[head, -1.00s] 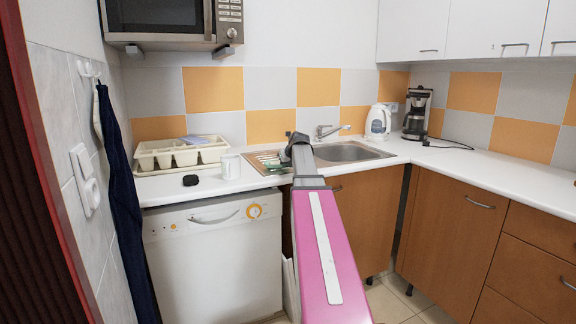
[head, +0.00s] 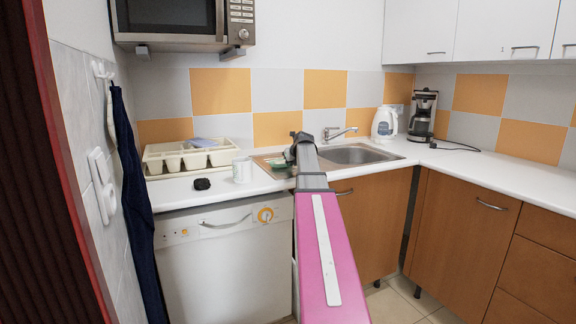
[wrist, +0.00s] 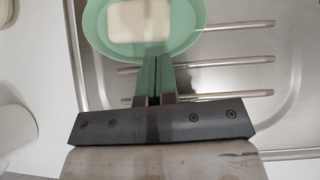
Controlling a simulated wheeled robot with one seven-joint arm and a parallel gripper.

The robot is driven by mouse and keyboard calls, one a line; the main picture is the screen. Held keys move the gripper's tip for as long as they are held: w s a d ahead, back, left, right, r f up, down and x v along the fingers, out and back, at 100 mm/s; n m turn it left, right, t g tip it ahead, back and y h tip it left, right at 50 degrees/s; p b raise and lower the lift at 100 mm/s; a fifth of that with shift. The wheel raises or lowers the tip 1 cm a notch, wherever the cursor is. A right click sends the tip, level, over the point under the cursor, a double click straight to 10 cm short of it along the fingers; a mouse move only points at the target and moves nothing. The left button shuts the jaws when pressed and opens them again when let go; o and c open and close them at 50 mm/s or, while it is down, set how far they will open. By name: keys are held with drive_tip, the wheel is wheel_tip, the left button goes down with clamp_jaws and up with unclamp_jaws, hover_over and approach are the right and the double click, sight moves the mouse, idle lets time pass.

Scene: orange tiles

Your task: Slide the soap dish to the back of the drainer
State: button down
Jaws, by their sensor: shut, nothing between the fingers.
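The soap dish is a green oval dish (wrist: 184,42) with a pale bar of soap (wrist: 140,20) in it, at the top of the wrist view. It lies on the ribbed metal drainer (wrist: 285,85). In the head view the green dish (head: 279,167) shows small, partly hidden by my arm, on the drainer (head: 262,160) left of the sink. My gripper (wrist: 153,62) is shut and empty, its fingertips at the dish's near edge. I cannot tell if they touch it. In the head view my gripper (head: 298,140) is over the drainer, its fingertips hard to see.
A white mug (head: 242,170) stands just left of the drainer, with a small black object (head: 202,184) beside it. A cream cutlery tray (head: 165,163) is behind them. The tap (head: 335,133) and sink basin (head: 355,154) are to the right.

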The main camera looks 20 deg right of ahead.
drive_tip(key=w, duration=0.9)
drive_tip(key=w+a, duration=0.1)
drive_tip(key=w, duration=0.3)
drive_tip(key=shift+w, duration=0.25)
